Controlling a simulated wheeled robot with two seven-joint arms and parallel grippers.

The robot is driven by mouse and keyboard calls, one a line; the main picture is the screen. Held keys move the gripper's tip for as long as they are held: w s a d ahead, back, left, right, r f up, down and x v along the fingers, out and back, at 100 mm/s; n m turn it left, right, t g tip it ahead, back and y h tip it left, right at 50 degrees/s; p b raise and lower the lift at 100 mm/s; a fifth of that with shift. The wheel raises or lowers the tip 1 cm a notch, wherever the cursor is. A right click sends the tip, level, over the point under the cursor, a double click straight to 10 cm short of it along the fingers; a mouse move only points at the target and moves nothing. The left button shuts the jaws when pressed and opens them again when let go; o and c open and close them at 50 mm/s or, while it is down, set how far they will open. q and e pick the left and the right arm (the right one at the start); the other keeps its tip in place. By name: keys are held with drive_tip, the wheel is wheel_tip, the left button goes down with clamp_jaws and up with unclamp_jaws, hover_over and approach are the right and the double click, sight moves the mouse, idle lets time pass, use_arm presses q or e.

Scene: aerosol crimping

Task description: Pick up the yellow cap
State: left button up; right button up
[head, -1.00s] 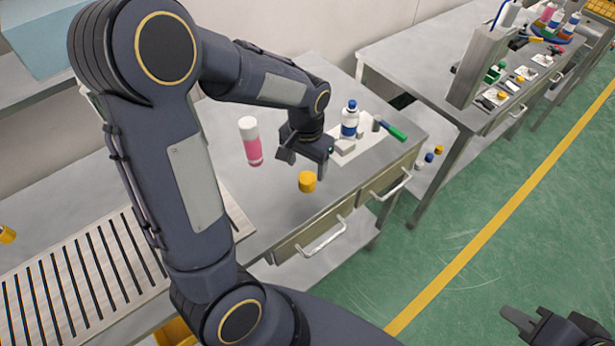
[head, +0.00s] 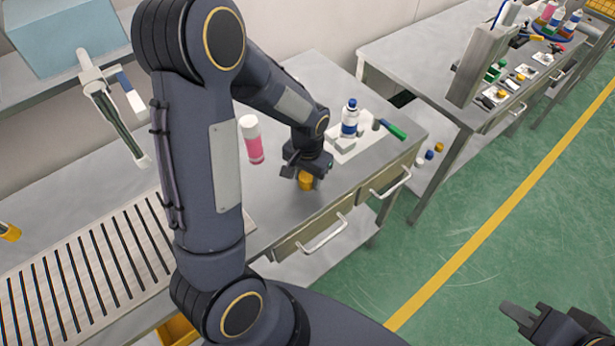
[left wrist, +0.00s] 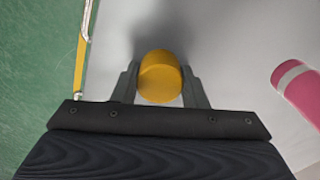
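The yellow cap (head: 306,181) stands on the near table, below my left gripper (head: 305,172). In the left wrist view, the yellow cap (left wrist: 160,77) lies between the two fingers of my left gripper (left wrist: 161,85), one on each side. The gaps are very narrow, and I cannot tell whether the fingers touch it. The cap appears to rest on the table. My right gripper (head: 517,317) is at the lower right over the green floor, away from the table, partly cut off by the frame edge.
A pink can with a white top (head: 251,140) stands left of the gripper; it also shows in the left wrist view (left wrist: 300,90). A white-and-blue bottle (head: 350,117) and a green-handled tool (head: 391,129) are behind to the right. The table's front edge with drawers (head: 322,235) is close.

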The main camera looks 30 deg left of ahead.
use_arm(q)
drive_tip(key=shift+c, duration=0.8)
